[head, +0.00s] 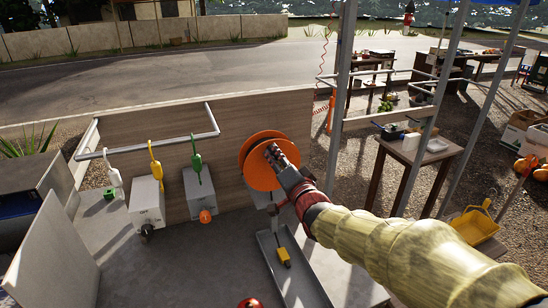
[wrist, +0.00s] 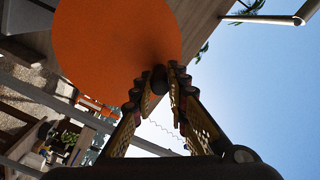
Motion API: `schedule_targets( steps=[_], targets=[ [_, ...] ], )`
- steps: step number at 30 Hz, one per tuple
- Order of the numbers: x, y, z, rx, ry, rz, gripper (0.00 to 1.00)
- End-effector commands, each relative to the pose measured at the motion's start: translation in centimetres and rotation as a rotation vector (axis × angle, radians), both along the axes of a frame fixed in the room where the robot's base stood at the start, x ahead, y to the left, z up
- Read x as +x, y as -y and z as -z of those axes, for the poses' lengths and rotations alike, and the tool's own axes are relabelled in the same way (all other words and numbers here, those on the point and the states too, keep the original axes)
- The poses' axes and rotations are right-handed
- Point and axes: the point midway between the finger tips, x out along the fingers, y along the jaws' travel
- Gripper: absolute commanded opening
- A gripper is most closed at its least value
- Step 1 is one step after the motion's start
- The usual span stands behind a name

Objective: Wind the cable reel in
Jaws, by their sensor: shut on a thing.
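The cable reel (head: 256,176) is an orange disc mounted near the right end of the wooden side panel. It fills the upper left of the wrist view (wrist: 110,40). My gripper (head: 272,153) reaches its face from the right. In the wrist view the fingers (wrist: 160,85) close on a small dark crank knob (wrist: 158,74) standing off the disc. The knob is mostly hidden by the fingers in the head view. A yellow block (head: 284,257) lies in a grey channel (head: 272,269) below the reel; whether it hangs on the cable I cannot tell.
A metal post (head: 337,100) rises close on the right. A table (head: 425,152) stands beyond it. The grey floor in front is mostly clear.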

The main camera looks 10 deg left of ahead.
Motion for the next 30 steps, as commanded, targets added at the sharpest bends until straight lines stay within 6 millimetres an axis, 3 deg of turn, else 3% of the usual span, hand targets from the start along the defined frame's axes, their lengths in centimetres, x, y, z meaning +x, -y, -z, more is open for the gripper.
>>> schedule_targets(
  steps=[11, 12, 21, 30],
  targets=[
    [0.06, 0.07, -0.13, 0.004, 0.0, 0.001, 0.0],
    [0.06, 0.07, -0.13, 0.004, 0.0, 0.001, 0.17],
    [0.02, 0.04, -0.06, 0.003, 0.0, 0.0, 0.34],
    [-0.04, 0.05, -0.02, 0.003, -0.002, 0.0, 0.35]
  ],
)
